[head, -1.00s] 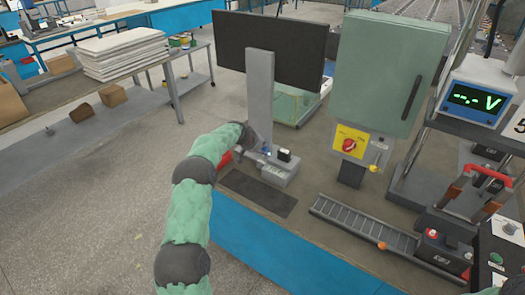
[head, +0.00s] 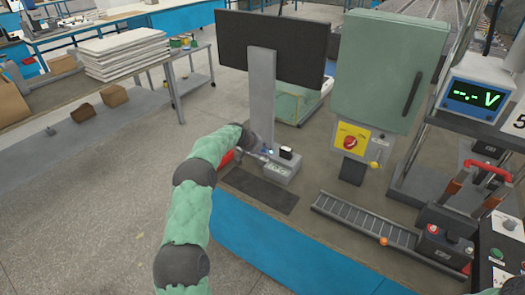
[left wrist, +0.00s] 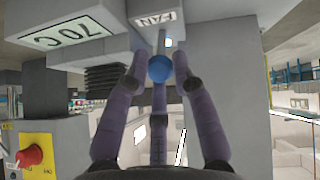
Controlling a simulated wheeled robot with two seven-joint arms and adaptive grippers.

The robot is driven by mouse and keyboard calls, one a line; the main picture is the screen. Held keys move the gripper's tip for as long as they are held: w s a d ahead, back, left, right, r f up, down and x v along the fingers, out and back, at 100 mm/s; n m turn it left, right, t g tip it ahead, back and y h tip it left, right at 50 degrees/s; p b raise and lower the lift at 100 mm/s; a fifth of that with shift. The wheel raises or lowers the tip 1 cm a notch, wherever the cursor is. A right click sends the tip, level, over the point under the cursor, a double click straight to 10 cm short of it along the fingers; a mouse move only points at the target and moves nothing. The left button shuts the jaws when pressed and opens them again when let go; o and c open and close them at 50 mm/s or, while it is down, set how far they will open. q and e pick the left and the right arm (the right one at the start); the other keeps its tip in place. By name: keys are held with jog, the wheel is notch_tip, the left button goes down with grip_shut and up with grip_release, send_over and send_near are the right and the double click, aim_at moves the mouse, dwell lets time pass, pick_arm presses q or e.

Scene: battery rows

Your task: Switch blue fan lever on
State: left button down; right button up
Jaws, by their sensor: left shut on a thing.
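The blue fan lever, a grey rod with a round blue knob (left wrist: 159,68), sits beside an upside-down FAN label (left wrist: 156,18) in the left wrist view. My left gripper (left wrist: 158,72) has three purple fingers closed around the knob. In the head view the left gripper (head: 262,156) is small and partly hidden by its own wrist, at the grey fan box (head: 279,174) at the foot of a tall grey post. The lever's exact tilt is hard to read.
A yellow panel with a red knob (head: 350,143) hangs below a green cabinet (head: 385,70). A dark mat (head: 260,191) lies in front of the fan box. A roller track (head: 365,219) and a red-handled device (head: 446,240) stand to the right.

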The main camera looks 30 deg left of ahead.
pick_arm(q)
jog(key=c, duration=1)
grip_release()
jog(key=shift+s+f, duration=0.25)
jog(key=shift+f, duration=0.35)
jog(key=shift+s+f, duration=0.2)
jog(key=shift+f, duration=0.35)
jog(key=shift+r, duration=0.1)
jog(key=shift+w+r, duration=0.25)
jog(key=shift+r, duration=0.2)
jog(key=v, duration=1.2)
jog(key=shift+w, duration=0.1)
